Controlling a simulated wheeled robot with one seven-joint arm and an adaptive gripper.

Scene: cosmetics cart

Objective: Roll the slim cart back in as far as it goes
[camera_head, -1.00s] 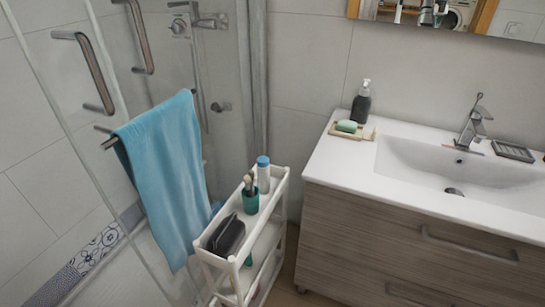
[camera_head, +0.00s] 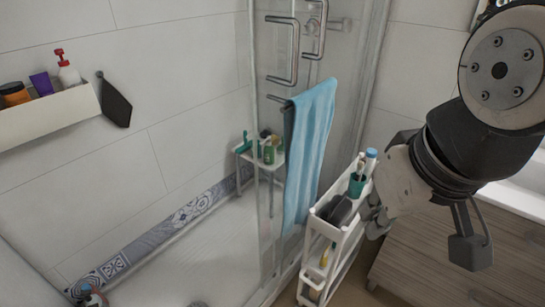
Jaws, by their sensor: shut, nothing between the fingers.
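The slim cart (camera_head: 349,237) is white with several shelves and stands between the shower glass and the wooden vanity. A dark pouch, a teal cup with brushes (camera_head: 357,184) and a white bottle with a blue cap (camera_head: 371,160) stand on its top shelf. A yellow item shows on a lower shelf. My gripper (camera_head: 374,219) is shut and empty, at the right side of the cart's top shelf. It overlaps the shelf edge in the picture, and I cannot tell whether they touch. My arm hides the cart's back right part and the space behind it.
A blue towel (camera_head: 309,150) hangs on the shower door bar just left of the cart. The wooden vanity (camera_head: 425,258) stands to the right, partly behind my arm. A small shower stool (camera_head: 243,150) with bottles stands behind the glass.

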